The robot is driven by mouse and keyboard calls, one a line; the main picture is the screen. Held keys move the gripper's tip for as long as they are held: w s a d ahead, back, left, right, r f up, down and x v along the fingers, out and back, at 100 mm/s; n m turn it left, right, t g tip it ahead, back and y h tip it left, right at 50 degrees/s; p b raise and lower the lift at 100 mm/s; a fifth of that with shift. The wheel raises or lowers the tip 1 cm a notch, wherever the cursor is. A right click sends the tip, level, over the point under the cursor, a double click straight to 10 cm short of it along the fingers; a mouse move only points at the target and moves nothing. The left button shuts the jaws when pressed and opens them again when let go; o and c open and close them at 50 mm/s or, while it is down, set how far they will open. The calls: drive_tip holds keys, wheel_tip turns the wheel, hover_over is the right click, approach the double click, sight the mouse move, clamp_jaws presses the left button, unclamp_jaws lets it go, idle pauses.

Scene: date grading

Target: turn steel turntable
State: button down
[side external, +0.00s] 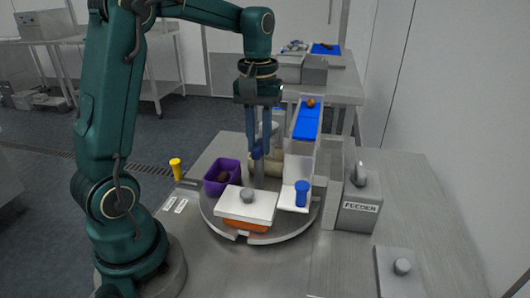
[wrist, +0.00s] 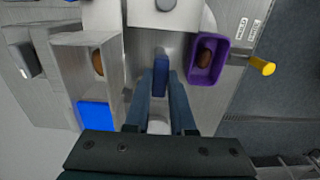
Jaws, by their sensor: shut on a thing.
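The steel turntable (side external: 292,226) is a round grey disc on the bench, partly covered by containers. A blue grip piece (wrist: 160,76) stands near its middle. My gripper (side external: 258,152) points down over the disc, its blue-grey fingers shut on the blue piece; in the wrist view the fingers lie on both sides of it. A purple bin (side external: 222,177) with a brown date (wrist: 204,56) stands on the left of the disc. An orange container under a white lid (side external: 247,207) with a grey knob stands at the front. A beige container (side external: 265,167) behind is partly hidden.
A pale chute (side external: 300,165) with a blue strip and a date (side external: 311,103) stands close right of my gripper. The feeder box (side external: 359,213) stands farther right. A yellow peg (side external: 176,169) is at left. The right bench is mostly clear.

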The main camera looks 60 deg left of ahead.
drive_tip(key=shift+m, duration=0.6)
drive_tip(key=shift+r+m, duration=0.1)
drive_tip(key=shift+m, duration=2.1)
drive_tip(key=shift+w+m, duration=0.1)
drive_tip(key=shift+m, duration=14.3)
drive_tip(key=shift+d+m, duration=0.1)
drive_tip(key=shift+m, duration=0.6)
drive_tip(key=c, duration=0.8)
unclamp_jaws()
